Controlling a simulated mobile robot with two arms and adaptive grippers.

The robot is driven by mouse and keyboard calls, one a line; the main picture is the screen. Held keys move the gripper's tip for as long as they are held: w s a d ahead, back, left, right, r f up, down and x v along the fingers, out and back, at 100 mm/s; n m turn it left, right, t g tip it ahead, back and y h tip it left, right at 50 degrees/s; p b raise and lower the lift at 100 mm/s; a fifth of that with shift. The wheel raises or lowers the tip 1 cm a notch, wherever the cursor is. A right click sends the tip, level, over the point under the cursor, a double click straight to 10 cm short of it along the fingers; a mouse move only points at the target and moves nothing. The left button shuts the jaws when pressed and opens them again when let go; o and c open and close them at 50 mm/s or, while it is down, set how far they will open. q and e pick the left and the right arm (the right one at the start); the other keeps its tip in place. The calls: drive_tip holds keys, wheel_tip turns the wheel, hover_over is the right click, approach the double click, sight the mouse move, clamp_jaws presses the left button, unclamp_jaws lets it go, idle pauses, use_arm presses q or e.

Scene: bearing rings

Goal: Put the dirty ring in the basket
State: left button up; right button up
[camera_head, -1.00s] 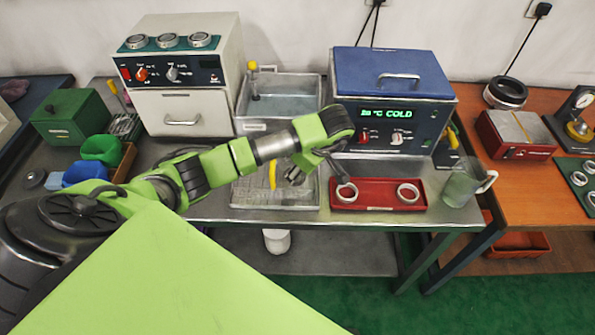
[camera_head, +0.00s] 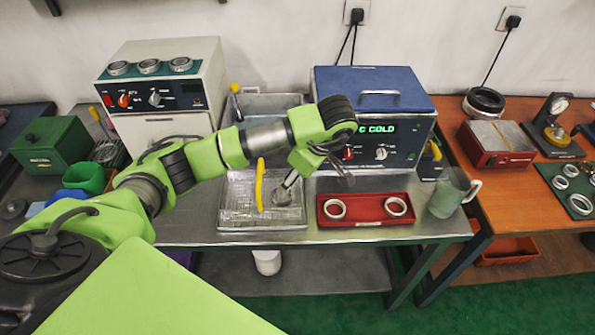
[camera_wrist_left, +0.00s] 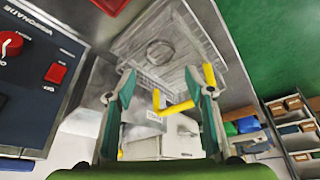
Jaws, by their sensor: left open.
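The wire basket (camera_head: 238,208) with its upright yellow handle (camera_head: 260,185) stands on the metal bench. It also shows in the left wrist view (camera_wrist_left: 205,45), with a ring (camera_wrist_left: 160,52) lying inside; I cannot tell whether that ring is dirty. Two more rings, a left one (camera_head: 335,208) and a right one (camera_head: 396,206), lie in the red tray (camera_head: 366,220). My left gripper (camera_head: 316,184) is open above the right side of the basket, beside the tray. In the wrist view its spread fingers (camera_wrist_left: 160,78) have nothing gripped between them. My right gripper is not in view.
The blue-lidded bath (camera_head: 375,90) reading COLD stands behind the tray, close to my left arm. A glass jug (camera_head: 447,198) stands right of the tray. A white oven (camera_head: 170,60) with rings on top stands at the back left. An open metal tub (camera_head: 268,103) is beside it.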

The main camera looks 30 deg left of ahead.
use_arm(q)
drive_tip(key=shift+v, duration=1.6)
